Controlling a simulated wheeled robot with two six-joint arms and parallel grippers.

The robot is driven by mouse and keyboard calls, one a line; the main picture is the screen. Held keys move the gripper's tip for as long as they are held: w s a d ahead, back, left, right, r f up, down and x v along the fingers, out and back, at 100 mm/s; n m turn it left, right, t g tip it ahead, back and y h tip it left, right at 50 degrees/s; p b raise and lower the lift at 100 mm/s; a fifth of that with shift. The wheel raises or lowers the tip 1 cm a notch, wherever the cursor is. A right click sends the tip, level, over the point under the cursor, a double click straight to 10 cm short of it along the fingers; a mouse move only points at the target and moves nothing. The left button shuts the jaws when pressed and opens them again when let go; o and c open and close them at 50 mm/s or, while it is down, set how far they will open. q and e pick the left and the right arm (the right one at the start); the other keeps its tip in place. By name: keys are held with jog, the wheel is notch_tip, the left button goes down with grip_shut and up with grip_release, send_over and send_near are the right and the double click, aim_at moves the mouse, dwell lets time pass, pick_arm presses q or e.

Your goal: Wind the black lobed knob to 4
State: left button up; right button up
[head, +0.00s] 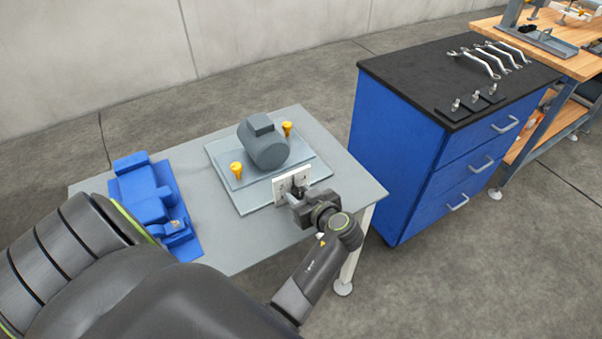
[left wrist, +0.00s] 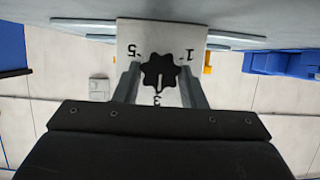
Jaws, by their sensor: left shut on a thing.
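The black lobed knob (left wrist: 159,70) sits on a white dial plate (left wrist: 130,35), which appears upside down in the left wrist view. The numbers 5, 1 and 3 are readable around the knob; 2 and 4 are hidden behind the fingers. My left gripper (left wrist: 160,72) is shut on the knob, one finger on each side. In the head view the plate (head: 281,186) stands upright before the motor, and my left gripper (head: 299,190) hides the knob.
A grey motor (head: 264,146) with two yellow fittings (head: 237,170) beside it stands on a plate on the grey table (head: 235,252). A blue machine part (head: 140,185) lies at the left. A blue drawer cabinet (head: 395,150) with wrenches on top stands close at the right.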

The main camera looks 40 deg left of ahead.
pick_arm(q)
jog(key=shift+w, duration=0.1)
jog(key=m+g, duration=0.1)
jog(key=m+g+y, duration=0.1)
jog(key=m, duration=0.1)
jog(key=shift+w+d+m, duration=0.1)
jog(key=shift+w+m, duration=0.1)
jog(key=shift+m, duration=0.1)
jog(key=m+y, duration=0.1)
jog(key=m+g+b, duration=0.1)
jog(key=m, duration=0.1)
jog(key=shift+w+f+g+y, duration=0.1)
jog(key=shift+f+g+y, duration=0.05)
jog(key=shift+g+y, duration=0.2)
jog(key=shift+m+g+y, duration=0.25)
jog(key=shift+m+y, duration=0.1)
jog(key=shift+m, duration=0.45)
jog(key=o, duration=1)
jog(key=shift+f, duration=0.1)
